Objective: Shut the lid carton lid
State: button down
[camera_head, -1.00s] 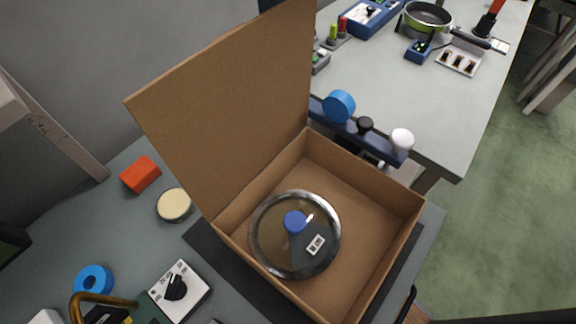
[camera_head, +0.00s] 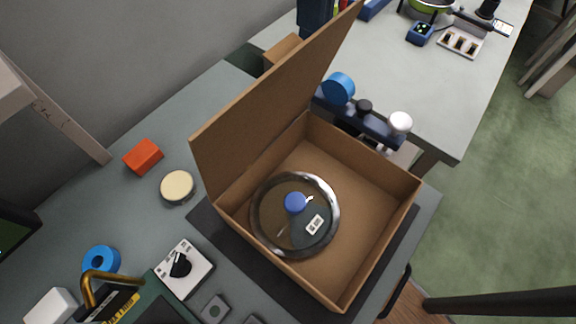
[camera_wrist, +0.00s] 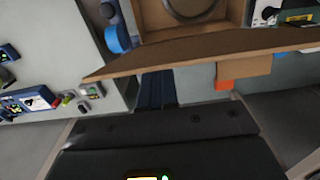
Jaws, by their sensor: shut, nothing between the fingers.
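The open cardboard carton (camera_head: 372,245) stands on a dark mat on the grey table. Its lid (camera_head: 265,110) is hinged on the left side and stands steeply up, seen at a slant. A round pan lid with a blue knob (camera_head: 295,202) lies inside the carton. My gripper (camera_wrist: 157,88) shows as dark blue fingers in the wrist view, shut and empty, on the outer side of the carton lid (camera_wrist: 200,48). The fingertips meet the lid's edge there in the picture; contact is unclear.
An orange block (camera_head: 143,156), a cream disc (camera_head: 177,187), a blue ring (camera_head: 101,261) and a dial box (camera_head: 184,268) lie left of the carton. A rail with blue, black and white knobs (camera_head: 355,122) stands behind it. A second table (camera_head: 450,100) is beyond.

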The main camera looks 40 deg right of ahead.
jog(key=s+d+p, duration=0.1)
jog(key=s, duration=0.5)
dwell(0.7)
jog(key=shift+w, duration=0.1)
dwell(0.9)
notch_tip(320, 180, up, 6)
jog(key=p, duration=0.3)
dwell(0.4)
dwell(0.4)
